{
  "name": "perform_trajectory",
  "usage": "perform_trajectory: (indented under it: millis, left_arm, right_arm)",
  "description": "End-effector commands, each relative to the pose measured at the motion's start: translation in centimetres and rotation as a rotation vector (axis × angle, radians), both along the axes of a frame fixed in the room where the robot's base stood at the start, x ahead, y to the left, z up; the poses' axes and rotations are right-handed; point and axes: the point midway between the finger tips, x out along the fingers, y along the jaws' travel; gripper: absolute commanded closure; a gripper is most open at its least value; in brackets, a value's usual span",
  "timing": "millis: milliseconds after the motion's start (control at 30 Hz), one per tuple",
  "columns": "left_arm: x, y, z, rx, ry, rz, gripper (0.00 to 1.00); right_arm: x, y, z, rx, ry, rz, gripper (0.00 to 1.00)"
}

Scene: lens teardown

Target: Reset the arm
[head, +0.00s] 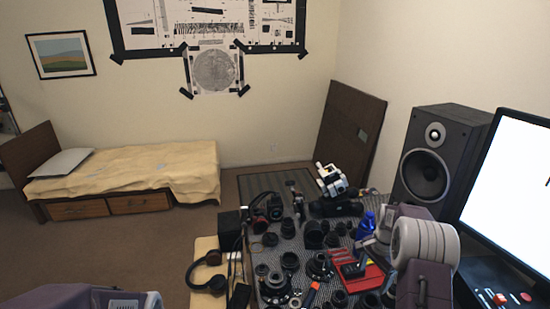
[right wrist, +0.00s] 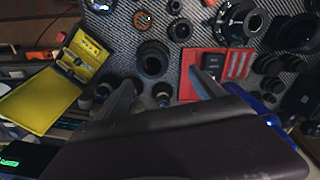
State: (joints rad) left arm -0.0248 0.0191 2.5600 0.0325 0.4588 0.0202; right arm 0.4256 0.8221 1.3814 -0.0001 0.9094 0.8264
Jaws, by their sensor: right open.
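My right arm comes in from the lower right of the head view, over the cluttered work table (head: 262,262). My right gripper (right wrist: 163,92) shows in the right wrist view with its two fingers spread apart and nothing between them. Dark lens parts and a red tray (right wrist: 187,80) lie beyond the fingertips, and a black lens ring (right wrist: 153,59) is just past the gap. The fingers are hard to make out in the head view. Only a piece of my left arm shows at the lower left; its gripper is out of frame.
Several lenses crowd the table. A yellow case (right wrist: 88,57) lies open on the left in the wrist view. A blue bottle (head: 367,223), a speaker (head: 437,155) and a monitor (head: 510,190) stand near my right arm. Headphones (head: 208,272) lie on the left; open floor is beyond.

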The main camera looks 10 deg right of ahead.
Motion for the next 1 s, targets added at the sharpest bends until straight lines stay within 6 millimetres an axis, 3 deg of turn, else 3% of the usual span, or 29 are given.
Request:
perform_trajectory:
  millis: [67,167,300,433,500,633,800,1000]
  left_arm:
    - [0.0,0.0,0.0,0.000,0.000,0.000,0.64]
    - [0.0,0.0,0.0,0.000,0.000,0.000,0.64]
    - [0.0,0.0,0.0,0.000,0.000,0.000,0.64]
    - [0.0,0.0,0.0,0.000,0.000,0.000,0.64]
    - [0.0,0.0,0.0,0.000,0.000,0.000,0.64]
    - [0.0,0.0,0.0,0.000,0.000,0.000,0.64]
    - [0.0,0.0,0.0,0.000,0.000,0.000,0.64]
    - [0.0,0.0,0.0,0.000,0.000,0.000,0.64]
  right_arm:
    - [1.7,2.2,3.1,-0.022,-0.053,0.058,0.22]
    - [0.8,7.4,6.6,-0.026,-0.077,0.159,0.22]
    - [-3.9,14.5,9.1,-0.027,-0.096,0.392,0.22]
    - [-10.7,18.9,8.7,-0.031,-0.098,0.681,0.22]
    - [-14.5,20.0,7.6,-0.034,-0.089,0.837,0.22]
    - [-20.0,20.0,4.6,-0.025,-0.044,1.069,0.22]
    - [-19.4,20.0,4.4,-0.057,-0.075,1.226,0.22]
    - [-19.4,20.0,4.3,-0.056,-0.074,1.231,0.22]
